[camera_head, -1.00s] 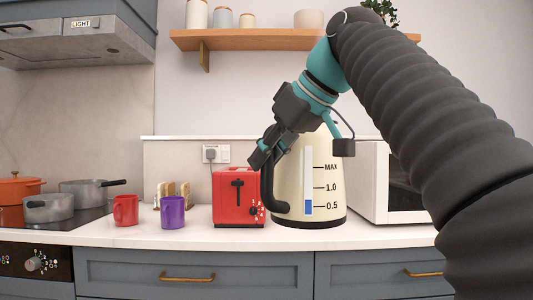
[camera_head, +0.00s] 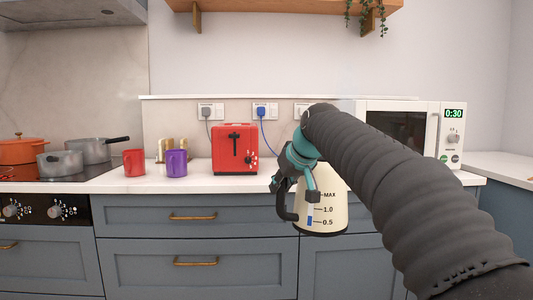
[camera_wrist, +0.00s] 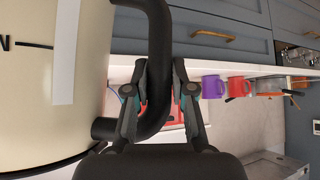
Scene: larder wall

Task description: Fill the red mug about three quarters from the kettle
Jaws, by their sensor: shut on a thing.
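The red mug (camera_head: 134,163) stands on the counter at the left, beside the purple mug (camera_head: 176,163); its inside does not show. The cream kettle (camera_head: 326,218) hangs upright in front of the counter edge, right of the middle. Its gauge shows blue to about 0.5. My gripper (camera_head: 279,185) is shut on the kettle's black handle (camera_head: 287,215). In the wrist view, my gripper (camera_wrist: 160,82) has a finger on each side of the handle (camera_wrist: 159,35). The red mug (camera_wrist: 238,87) also shows there. The kettle's spout is hidden behind my arm.
A red toaster (camera_head: 234,150) stands right of the purple mug, with a toast rack (camera_head: 165,150) behind the mugs. Pots (camera_head: 60,163) sit on the hob at left. A microwave (camera_head: 445,135) is at right. A blue plug's cord (camera_head: 269,138) runs down behind my arm.

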